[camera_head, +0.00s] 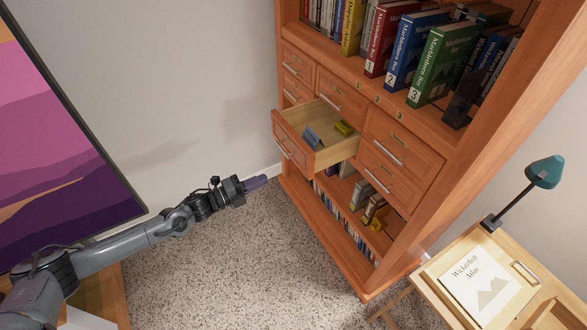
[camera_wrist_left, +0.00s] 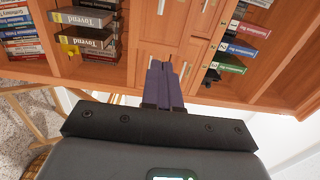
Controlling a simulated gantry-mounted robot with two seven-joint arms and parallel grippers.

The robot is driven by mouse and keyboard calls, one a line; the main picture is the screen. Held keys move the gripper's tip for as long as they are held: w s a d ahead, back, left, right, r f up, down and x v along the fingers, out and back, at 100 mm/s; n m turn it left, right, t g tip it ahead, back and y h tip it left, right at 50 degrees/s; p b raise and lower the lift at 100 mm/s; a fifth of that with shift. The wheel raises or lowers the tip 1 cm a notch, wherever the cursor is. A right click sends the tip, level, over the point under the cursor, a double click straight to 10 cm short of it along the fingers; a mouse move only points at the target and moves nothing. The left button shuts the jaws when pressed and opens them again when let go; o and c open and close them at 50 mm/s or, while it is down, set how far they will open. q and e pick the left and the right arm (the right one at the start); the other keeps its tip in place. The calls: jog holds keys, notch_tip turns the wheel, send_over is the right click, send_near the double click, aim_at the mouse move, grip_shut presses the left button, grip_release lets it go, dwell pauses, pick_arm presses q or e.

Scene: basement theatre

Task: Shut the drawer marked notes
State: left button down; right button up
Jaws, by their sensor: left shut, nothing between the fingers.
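One drawer (camera_head: 293,146) of the wooden cabinet is pulled out in the head view; the other drawers look shut. A blue item (camera_head: 313,138) and a yellow-green item (camera_head: 345,128) lie inside it. I cannot read any marking on its front. My left gripper (camera_head: 262,181) is in front of the cabinet, below and left of the open drawer in the picture, apart from it. Its purple fingers are shut and empty; they also show in the left wrist view (camera_wrist_left: 163,82), pointing at the cabinet's drawer fronts. My right gripper is not in view.
The cabinet (camera_head: 345,270) holds books on the shelves above and below the drawers. A small desk (camera_head: 436,271) with a green lamp (camera_head: 545,172) and an atlas (camera_head: 480,279) stands at the right. Carpeted floor (camera_head: 240,270) in front of the cabinet is clear.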

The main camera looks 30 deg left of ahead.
pick_arm(q)
send_near(304, 162)
jog(key=p+x, duration=0.1)
jog(key=x, duration=0.4)
jog(key=shift+r, duration=0.1)
jog(key=shift+x, duration=0.95)
jog(key=shift+a, duration=0.1)
